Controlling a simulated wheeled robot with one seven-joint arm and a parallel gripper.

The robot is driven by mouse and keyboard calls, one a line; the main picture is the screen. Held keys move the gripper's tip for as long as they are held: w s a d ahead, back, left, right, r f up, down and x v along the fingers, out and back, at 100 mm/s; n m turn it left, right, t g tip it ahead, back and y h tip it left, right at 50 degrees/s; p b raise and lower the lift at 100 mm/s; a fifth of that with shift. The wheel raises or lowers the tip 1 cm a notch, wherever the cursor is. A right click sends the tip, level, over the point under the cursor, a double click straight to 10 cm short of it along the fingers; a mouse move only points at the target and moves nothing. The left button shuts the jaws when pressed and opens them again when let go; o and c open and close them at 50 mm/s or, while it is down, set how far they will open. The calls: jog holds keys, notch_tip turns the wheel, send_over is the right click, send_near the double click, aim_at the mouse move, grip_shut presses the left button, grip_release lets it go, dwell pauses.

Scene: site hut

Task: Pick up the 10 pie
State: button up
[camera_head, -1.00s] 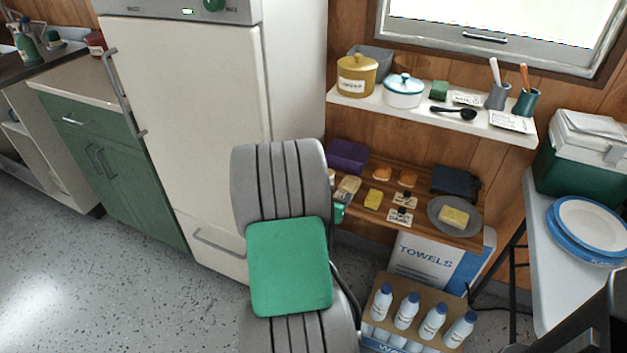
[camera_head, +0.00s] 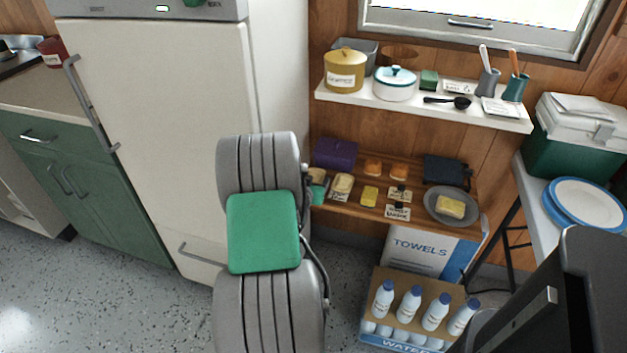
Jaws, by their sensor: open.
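Several small food-like pieces lie on the lower wooden shelf (camera_head: 350,213). Two orange-brown pieces, one on the left (camera_head: 372,168) and one on the right (camera_head: 399,171), lie toward its back. A pale cream piece (camera_head: 341,184) and a yellow piece (camera_head: 370,196) lie further forward. A yellow block (camera_head: 450,207) sits on a round grey plate (camera_head: 432,212). Small cards (camera_head: 398,211) stand among them, their writing too small to read. I cannot tell which piece is the 10 pie. My arm, with a green pad, rises in front of the shelf's left end. My gripper's fingers do not show.
A white upper shelf (camera_head: 420,110) with pots and utensils overhangs the food shelf. A carton of bottles (camera_head: 372,338) stands on the floor below, by a towels box (camera_head: 420,250). A fridge (camera_head: 150,120) stands left. A table with blue-rimmed plates (camera_head: 585,203) is right.

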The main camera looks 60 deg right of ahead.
jog(key=shift+w+d+f, duration=0.1)
jog(key=shift+d+f, duration=0.05)
jog(key=shift+d, duration=0.05)
jog(key=c, duration=1.2)
